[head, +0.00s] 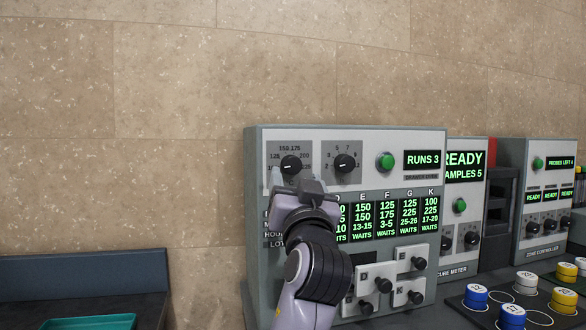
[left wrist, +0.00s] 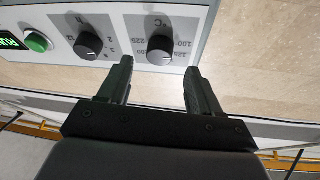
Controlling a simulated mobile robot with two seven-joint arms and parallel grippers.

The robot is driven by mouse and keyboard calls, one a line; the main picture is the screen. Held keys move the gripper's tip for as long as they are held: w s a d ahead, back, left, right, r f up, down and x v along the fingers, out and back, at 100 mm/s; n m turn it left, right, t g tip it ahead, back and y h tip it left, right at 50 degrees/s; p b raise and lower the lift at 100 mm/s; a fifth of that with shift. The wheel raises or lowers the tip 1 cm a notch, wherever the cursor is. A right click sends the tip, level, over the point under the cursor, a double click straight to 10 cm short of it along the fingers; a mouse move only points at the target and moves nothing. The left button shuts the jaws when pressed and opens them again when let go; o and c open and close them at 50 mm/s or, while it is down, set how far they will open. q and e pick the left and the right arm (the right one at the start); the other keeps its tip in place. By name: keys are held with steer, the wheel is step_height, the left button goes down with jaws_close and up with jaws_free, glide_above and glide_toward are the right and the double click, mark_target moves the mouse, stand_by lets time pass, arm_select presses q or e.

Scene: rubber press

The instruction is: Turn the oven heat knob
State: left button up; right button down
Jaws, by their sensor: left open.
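The oven panel (head: 400,174) stands against the tiled wall. Its heat knob (head: 291,165) is black, with a temperature scale around it, at the panel's top left. My left gripper (head: 291,184) is just below the heat knob in the head view, partly covering the panel. In the left wrist view the heat knob (left wrist: 160,50), marked °C, lies beyond and between the open fingertips (left wrist: 158,75). The fingers look empty, and the knob appears in front of them, not clasped. A second black knob (head: 344,163) is to its right. My right gripper is not in view.
A green button (head: 385,161) and a display reading RUNS 3 (head: 422,160) sit right of the knobs. Lower drawers with black knobs (head: 419,263) are beside my forearm. A cure meter (head: 463,208) and zone controller (head: 543,200) stand farther right. Coloured pucks (head: 476,295) lie at lower right.

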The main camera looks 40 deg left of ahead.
mark_target(293, 168)
arm_select(q)
steer(key=shift+p+x, duration=0.35)
steer(key=shift+x, duration=1.85)
